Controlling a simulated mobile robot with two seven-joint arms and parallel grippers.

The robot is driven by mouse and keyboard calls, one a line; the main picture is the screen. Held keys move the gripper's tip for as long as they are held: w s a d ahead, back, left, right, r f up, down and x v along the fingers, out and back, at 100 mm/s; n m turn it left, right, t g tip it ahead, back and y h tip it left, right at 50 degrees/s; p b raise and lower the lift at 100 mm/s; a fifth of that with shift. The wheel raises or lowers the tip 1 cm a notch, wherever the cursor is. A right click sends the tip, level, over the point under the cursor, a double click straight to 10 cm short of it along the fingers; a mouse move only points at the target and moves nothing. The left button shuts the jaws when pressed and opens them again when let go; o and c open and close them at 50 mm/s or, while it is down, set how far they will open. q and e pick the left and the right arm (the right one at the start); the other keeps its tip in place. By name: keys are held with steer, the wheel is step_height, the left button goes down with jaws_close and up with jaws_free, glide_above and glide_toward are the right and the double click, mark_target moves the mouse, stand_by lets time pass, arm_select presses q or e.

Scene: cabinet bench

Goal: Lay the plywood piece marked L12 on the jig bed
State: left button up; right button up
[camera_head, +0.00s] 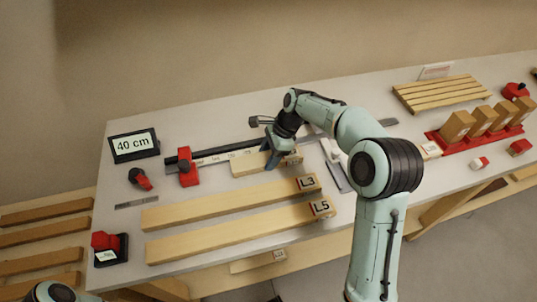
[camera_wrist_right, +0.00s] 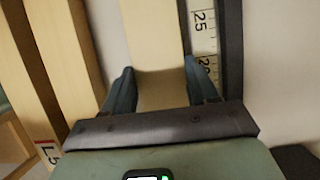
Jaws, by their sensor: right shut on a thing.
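My right gripper (camera_head: 272,160) is shut on a short pale plywood piece (camera_head: 248,166) beside a dark rail with a ruler strip (camera_head: 215,157). In the right wrist view, the piece (camera_wrist_right: 153,35) lies between the fingers (camera_wrist_right: 157,90), alongside the ruler (camera_wrist_right: 204,35). The gripper hides part of the piece, and I cannot read a mark on it. I cannot tell whether it rests on the surface. A red stop (camera_head: 187,172) sits on the rail's left part. My left gripper is out of view.
Long boards marked L3 (camera_head: 230,201) and L5 (camera_head: 240,232) lie in front of the rail. A "40 cm" display (camera_head: 134,145) stands at back left. Red-and-black tools (camera_head: 140,178) are at left. A slatted rack (camera_head: 440,93) and a red holder with wooden blocks (camera_head: 480,133) are at right.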

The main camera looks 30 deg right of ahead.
steer(key=shift+f, duration=0.15)
steer(key=o, duration=1.3)
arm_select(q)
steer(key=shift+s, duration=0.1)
arm_select(e)
steer(key=shift+s, duration=0.1)
steer(key=shift+r, duration=0.35)
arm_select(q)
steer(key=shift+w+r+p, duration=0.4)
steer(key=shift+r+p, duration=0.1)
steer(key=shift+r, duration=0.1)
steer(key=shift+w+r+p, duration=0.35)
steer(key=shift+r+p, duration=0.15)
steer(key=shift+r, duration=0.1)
arm_select(e)
steer(key=w+v, duration=0.1)
steer(key=v, duration=1)
steer(key=shift+s+d+r, duration=0.2)
steer(key=shift+s+r, duration=0.05)
steer(key=shift+s, duration=0.25)
